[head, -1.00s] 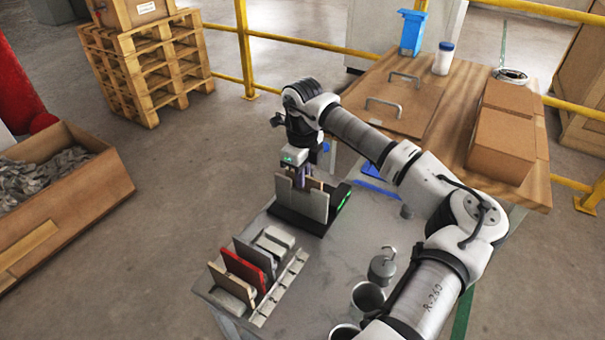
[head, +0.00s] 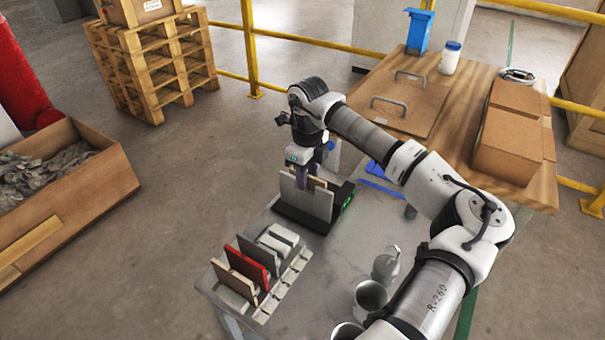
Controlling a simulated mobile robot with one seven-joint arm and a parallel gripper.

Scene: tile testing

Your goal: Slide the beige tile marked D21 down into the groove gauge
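The groove gauge (head: 318,206) stands at the far end of the grey table, with a dark base, a pale grey upright plate and a green light on its right side. A beige tile (head: 320,182) stands upright behind that plate; only its top edge shows, and no D21 mark is readable. The plate hides its lower part, so its depth in the groove cannot be told. My gripper (head: 310,180) points down over the gauge, fingers at the tile's top edge. The fingers are too small to tell whether they grip it or stand slightly apart.
A rack (head: 270,306) nearer on the table holds several tiles, including a red tile (head: 252,263). Metal cups (head: 370,295) and a lidded or hooked metal piece (head: 385,268) stand right, below my arm. A wooden bench (head: 455,115) with boxes lies behind.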

